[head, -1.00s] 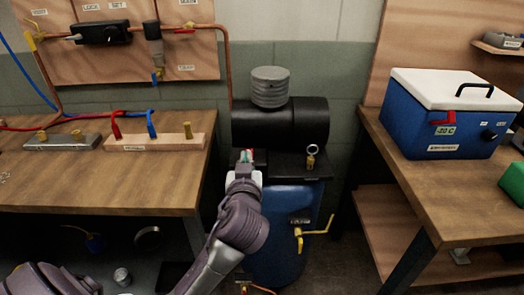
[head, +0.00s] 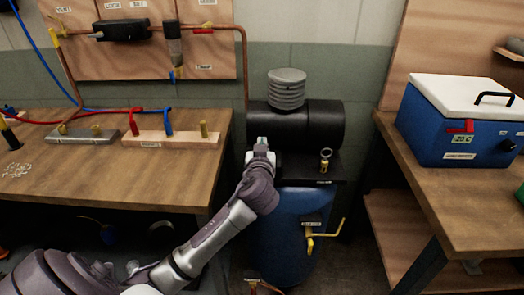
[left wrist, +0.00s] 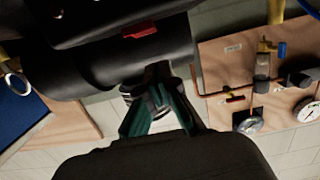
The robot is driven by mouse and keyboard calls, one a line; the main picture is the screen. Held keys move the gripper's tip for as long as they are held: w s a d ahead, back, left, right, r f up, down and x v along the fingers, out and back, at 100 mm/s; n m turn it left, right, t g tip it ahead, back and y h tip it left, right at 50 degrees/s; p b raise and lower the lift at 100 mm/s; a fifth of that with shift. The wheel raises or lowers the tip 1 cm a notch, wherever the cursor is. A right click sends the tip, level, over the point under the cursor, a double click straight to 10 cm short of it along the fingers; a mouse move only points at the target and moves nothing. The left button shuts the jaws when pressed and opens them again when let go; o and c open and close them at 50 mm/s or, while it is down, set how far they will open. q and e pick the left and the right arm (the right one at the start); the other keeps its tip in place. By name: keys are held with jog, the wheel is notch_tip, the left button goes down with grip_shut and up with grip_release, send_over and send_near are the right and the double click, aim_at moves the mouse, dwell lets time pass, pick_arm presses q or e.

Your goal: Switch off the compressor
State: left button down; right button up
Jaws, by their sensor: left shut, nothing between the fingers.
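The compressor is a blue tank (head: 285,225) with a black motor cylinder (head: 325,122) and a ribbed grey cap (head: 287,88) on top. My left gripper (head: 262,143) is at the left front of the black motor, above the top plate, and hides part of it. In the left wrist view, its green fingers (left wrist: 158,100) come together, shut and empty, close to the black cylinder. A red switch (left wrist: 140,30) on a dark part shows beyond the fingertips in that view, apart from them. In the head view I cannot see the switch. My right gripper is out of view.
A brass ring valve (head: 326,162) stands on the top plate, right of my gripper. A yellow-handled valve (head: 322,238) sticks out of the tank's front. A wooden bench (head: 110,185) is at left. A blue cooler (head: 455,130) is on the right bench.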

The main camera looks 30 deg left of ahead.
pick_arm(q)
jog(key=shift+f, duration=1.35)
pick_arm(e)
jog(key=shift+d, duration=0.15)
